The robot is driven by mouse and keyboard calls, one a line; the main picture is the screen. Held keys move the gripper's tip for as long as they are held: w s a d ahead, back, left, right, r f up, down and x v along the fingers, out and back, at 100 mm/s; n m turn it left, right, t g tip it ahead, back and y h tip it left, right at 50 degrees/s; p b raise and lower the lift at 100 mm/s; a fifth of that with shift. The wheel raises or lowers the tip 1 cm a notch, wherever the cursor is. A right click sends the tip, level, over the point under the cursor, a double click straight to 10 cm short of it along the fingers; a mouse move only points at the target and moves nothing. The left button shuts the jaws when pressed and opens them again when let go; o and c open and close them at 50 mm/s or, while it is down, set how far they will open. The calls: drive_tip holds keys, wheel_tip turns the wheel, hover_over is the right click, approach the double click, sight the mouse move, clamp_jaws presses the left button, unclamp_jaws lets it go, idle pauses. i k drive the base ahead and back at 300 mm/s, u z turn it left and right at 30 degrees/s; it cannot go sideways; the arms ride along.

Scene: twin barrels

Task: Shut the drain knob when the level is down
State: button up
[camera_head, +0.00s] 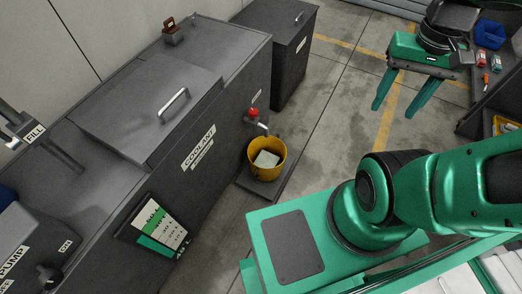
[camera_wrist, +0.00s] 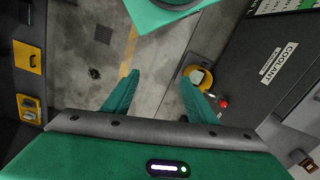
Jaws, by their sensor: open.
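The red drain knob (camera_head: 253,112) sits on a tap at the end of the dark grey coolant tank (camera_head: 215,175). It also shows in the wrist view (camera_wrist: 224,104), just right of my right finger. A yellow bucket (camera_head: 252,152) stands below the tap with something pale inside. A level plate (camera_head: 165,222) with a white scale and green areas is on the tank's front; its exact reading is too small to tell. My gripper (camera_head: 394,112) is open and empty, raised over the floor well to the right of the knob. Its spread fingers show in the wrist view (camera_wrist: 162,74).
A fill pipe (camera_head: 33,132) and a pump box (camera_head: 22,255) are at the left. A dark cabinet (camera_head: 290,60) stands behind the tap. A bench with a blue bin (camera_head: 489,34) and small items is at the far right.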

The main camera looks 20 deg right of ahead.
sight(253, 112)
drive_tip(key=z, duration=1.15)
drive_tip(key=k, duration=0.65)
drive_tip(key=u, duration=1.45)
drive_tip(key=i, duration=1)
drive_tip(key=z, duration=0.05)
